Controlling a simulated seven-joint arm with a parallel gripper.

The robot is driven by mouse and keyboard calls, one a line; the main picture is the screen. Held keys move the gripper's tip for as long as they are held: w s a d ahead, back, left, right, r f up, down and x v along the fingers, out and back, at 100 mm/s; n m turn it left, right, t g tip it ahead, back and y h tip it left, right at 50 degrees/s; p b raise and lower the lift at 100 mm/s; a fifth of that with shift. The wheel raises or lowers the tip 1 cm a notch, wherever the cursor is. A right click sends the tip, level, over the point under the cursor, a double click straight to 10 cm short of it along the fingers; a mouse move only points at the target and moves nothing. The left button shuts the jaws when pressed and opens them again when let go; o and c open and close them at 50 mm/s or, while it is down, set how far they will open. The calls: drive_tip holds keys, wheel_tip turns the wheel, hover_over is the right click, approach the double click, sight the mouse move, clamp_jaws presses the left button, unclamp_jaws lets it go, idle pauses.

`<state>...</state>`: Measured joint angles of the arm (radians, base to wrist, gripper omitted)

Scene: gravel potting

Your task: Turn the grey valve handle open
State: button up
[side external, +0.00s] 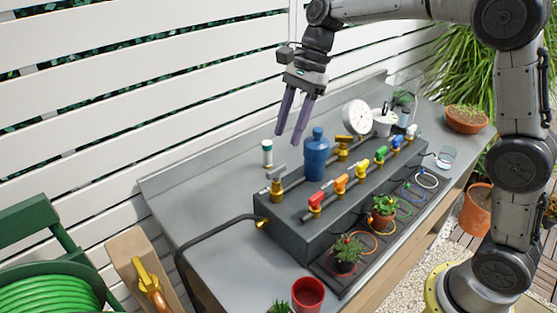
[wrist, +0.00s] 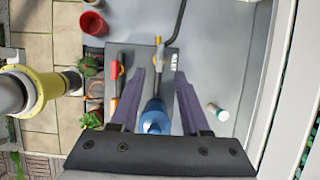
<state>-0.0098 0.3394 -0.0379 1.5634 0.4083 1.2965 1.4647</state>
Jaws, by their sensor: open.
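The grey valve handle (side external: 277,173) sits on a brass valve at the near left end of a dark manifold box (side external: 285,228) in the side external view. In the wrist view the grey handle (wrist: 174,61) seems to lie just ahead of the fingertips, small and hard to make out. My gripper (side external: 288,138) is open and empty, its two purple fingers pointing down. It hangs above the box, higher than the handle and apart from it. The wrist view shows the fingers (wrist: 159,71) spread, with the blue canister (wrist: 155,118) below and between them.
Red (side external: 316,199), orange, yellow, green and blue handles line the box front. The blue canister (side external: 316,155) stands right of the grey handle. Potted plants (side external: 346,255) sit in front. The left bench is mostly clear.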

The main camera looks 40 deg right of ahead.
sight(276, 167)
drive_tip(key=x, duration=0.7)
drive_tip(key=shift+a+f, duration=0.2)
drive_tip(key=shift+f, duration=0.15)
clamp_jaws()
